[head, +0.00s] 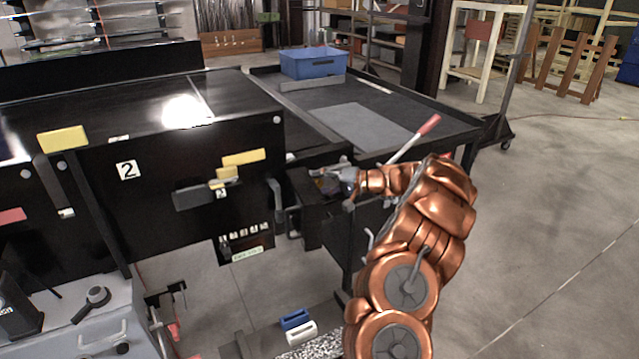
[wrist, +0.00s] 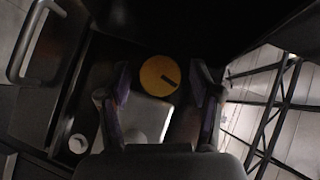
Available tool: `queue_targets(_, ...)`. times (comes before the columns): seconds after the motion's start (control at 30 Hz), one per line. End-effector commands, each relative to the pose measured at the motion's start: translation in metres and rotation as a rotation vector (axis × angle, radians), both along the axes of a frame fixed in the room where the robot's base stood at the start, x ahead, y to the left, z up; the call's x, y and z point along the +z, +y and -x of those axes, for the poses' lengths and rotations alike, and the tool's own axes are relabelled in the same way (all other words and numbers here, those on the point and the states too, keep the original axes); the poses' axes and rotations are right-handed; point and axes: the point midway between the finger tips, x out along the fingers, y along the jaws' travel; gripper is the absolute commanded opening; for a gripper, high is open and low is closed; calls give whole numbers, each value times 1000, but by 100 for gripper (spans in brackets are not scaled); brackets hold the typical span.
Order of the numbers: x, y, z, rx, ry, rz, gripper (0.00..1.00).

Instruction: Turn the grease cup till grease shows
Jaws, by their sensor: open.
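A round yellow-orange cap with a dark radial mark, which looks like the grease cup (wrist: 158,74), shows in the wrist view. It sits between and just beyond the fingertips of my gripper (wrist: 162,82). The fingers are open, one on each side of the cap, and I cannot tell whether either touches it. No grease can be made out at the cap. In the head view my gripper (head: 336,183) reaches to the black housing at the conveyor's end, and the cup cannot be made out there.
A metal handle (wrist: 30,40) and a pale round knob (wrist: 78,143) are left of the cap in the wrist view. In the head view a red-handled lever (head: 428,125) rises behind my arm. A blue bin (head: 313,62) stands on the black table. Open floor lies to the right.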

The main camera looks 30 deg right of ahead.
Motion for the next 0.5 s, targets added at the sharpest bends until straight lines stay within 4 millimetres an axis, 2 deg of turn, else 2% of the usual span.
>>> queue_targets(0.07, 0, 0, 0, 0, 0, 0, 59)
queue_targets(0.5, 0, 0, 0, 0, 1, 1, 14)
